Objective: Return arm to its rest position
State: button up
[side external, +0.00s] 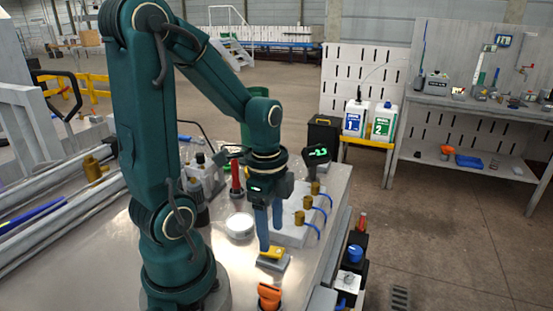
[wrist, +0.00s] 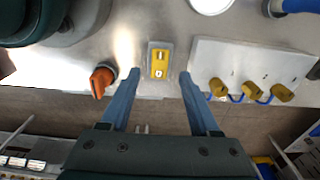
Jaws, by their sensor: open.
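My gripper (side external: 270,241) hangs from my arm over the metal table, with its two blue fingers pointing down. In the wrist view the fingers (wrist: 160,74) are spread wide apart with nothing held between them. A small grey block with a yellow top (side external: 272,253) is on the table close to the fingertips. In the wrist view this yellow-topped block (wrist: 159,62) shows in the gap between the tips. I cannot tell the exact height of the tips above it. My arm is bent forward over the table, not folded back.
A white plate with three brass fittings and blue loops (wrist: 243,68) lies right of the fingers. An orange-topped knob (side external: 268,296) stands near the front. A white round lid (side external: 240,226) and a red-and-dark upright tool (side external: 236,178) stand left of the gripper. The table edge is close by.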

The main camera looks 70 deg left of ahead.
jog(key=shift+r, duration=0.75)
